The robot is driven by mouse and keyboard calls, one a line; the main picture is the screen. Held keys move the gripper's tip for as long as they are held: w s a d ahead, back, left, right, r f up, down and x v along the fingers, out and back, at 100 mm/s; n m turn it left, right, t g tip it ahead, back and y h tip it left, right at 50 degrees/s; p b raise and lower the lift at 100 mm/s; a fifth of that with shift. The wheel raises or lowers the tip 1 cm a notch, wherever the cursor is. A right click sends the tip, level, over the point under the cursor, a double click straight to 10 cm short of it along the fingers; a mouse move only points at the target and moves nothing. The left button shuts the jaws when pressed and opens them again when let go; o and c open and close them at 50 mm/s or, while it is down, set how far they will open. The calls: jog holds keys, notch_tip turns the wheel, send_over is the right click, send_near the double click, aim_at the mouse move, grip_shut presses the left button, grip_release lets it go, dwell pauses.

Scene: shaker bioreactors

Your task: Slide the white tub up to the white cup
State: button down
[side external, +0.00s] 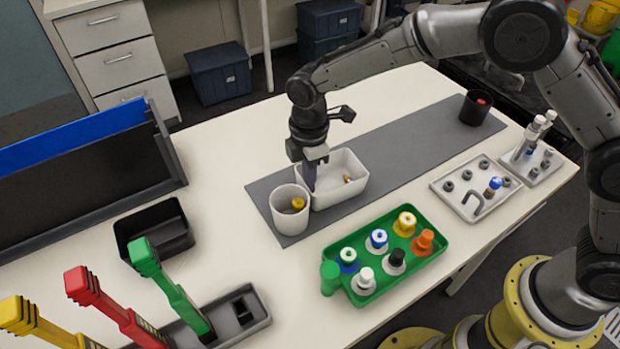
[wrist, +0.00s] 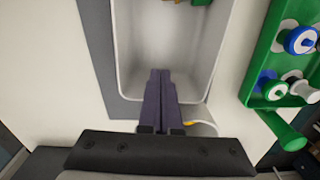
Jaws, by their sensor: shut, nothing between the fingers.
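The white tub (side external: 345,193) stands on the grey mat, with a small orange-yellow item inside. The white cup (side external: 283,216), with a yellow-orange item in it, stands just left of the tub's near-left end; they look very close, but I cannot tell if they touch. My gripper (side external: 309,188) is shut and empty, pointing down at the tub's cup-side end. In the wrist view the closed fingers (wrist: 160,76) overlap the tub's interior (wrist: 165,45); their depth is unclear. The cup (wrist: 207,130) is partly hidden behind my gripper there.
A green tray (side external: 386,277) with several capped bottles stands in front of the tub. A black cup (side external: 475,107) is at the mat's far end. A black bin (side external: 154,232) lies left. The grey mat (side external: 420,140) is clear right of the tub.

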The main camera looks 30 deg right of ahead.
aim_at(326, 188)
jog(key=shift+d, duration=0.5)
jog(key=d, duration=0.3)
jog(key=shift+s, duration=0.2)
jog(key=s+d+r+m+t, duration=0.1)
jog(key=d+r, duration=0.2)
jog(key=r, duration=0.7)
jog(key=d+r+m+t, duration=0.1)
jog(key=d+r, duration=0.2)
jog(key=r, duration=0.7)
jog(key=s+d+r+m+t, duration=0.2)
jog(key=s+d+r+m, duration=0.1)
jog(key=s+d+r, duration=0.4)
jog(key=s+d+f+m+t, duration=0.1)
jog(key=s+d+m, duration=0.35)
jog(key=s, duration=0.65)
jog(key=s+d+f+m, duration=0.1)
jog(key=s+f+m, duration=0.6)
jog(key=s, duration=0.1)
jog(key=shift+d+f+t, duration=0.15)
jog(key=shift+d+t, duration=0.15)
jog(key=shift+d, duration=0.1)
